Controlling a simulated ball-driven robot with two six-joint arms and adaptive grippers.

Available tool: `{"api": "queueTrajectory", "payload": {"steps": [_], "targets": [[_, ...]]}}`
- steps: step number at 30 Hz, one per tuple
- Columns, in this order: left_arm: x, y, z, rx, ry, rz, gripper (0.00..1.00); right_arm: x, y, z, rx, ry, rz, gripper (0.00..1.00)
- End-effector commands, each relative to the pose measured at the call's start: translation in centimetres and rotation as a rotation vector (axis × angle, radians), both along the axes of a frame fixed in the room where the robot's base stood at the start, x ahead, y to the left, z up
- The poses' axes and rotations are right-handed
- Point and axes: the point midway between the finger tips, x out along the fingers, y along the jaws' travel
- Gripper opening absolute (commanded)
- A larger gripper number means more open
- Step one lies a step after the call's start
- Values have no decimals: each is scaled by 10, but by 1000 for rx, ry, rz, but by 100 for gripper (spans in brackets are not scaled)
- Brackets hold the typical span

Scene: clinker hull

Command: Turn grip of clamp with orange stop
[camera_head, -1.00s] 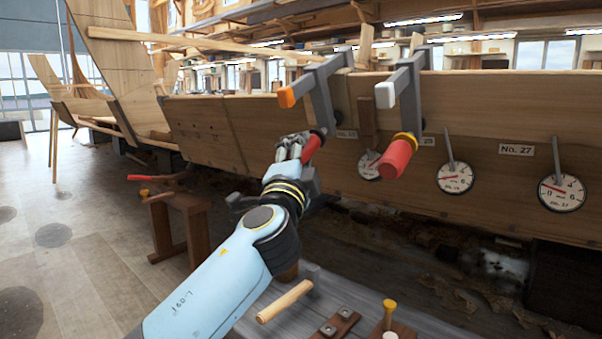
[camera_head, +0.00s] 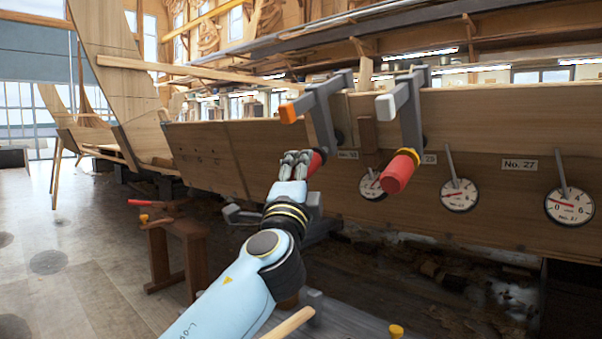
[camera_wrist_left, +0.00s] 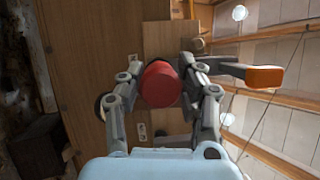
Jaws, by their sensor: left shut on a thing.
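The clamp with the orange stop (camera_head: 288,113) hangs over the top edge of the hull plank, its grey frame (camera_head: 322,112) pointing down. Its red grip (camera_head: 316,161) is partly hidden by my left gripper (camera_head: 297,160) in the head view. In the left wrist view the red grip (camera_wrist_left: 160,85) sits between the two fingers of my left gripper (camera_wrist_left: 161,92), which is shut on it. The orange stop (camera_wrist_left: 265,77) shows to the right there. My right gripper is not in view.
A second clamp with a pale stop (camera_head: 385,106) and red grip (camera_head: 398,172) stands close on the right. Dials hang on the hull, including one under the No. 27 label (camera_head: 570,206). A workbench with a wooden handle (camera_head: 289,324) lies below my arm.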

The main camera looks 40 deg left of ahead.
Motion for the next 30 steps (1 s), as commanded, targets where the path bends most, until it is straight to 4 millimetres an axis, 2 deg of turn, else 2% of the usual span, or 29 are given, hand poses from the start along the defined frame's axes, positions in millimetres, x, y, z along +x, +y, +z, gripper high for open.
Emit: {"api": "queueTrajectory", "payload": {"steps": [2, 3, 7, 15, 19, 30], "targets": [[0, 0, -4, -2, 7, 0, 4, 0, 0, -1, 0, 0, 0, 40], [0, 0, -4, -2, 7, 0, 41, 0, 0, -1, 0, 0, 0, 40], [0, 0, -3, -2, 5, 0, 58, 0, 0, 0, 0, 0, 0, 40], [0, 0, -2, -2, 2, -1, 59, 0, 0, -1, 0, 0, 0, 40], [-8, -4, -6, -4, 4, 0, 59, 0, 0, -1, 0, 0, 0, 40], [-73, -36, -37, -4, 7, 2, 59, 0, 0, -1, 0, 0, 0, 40]]}}
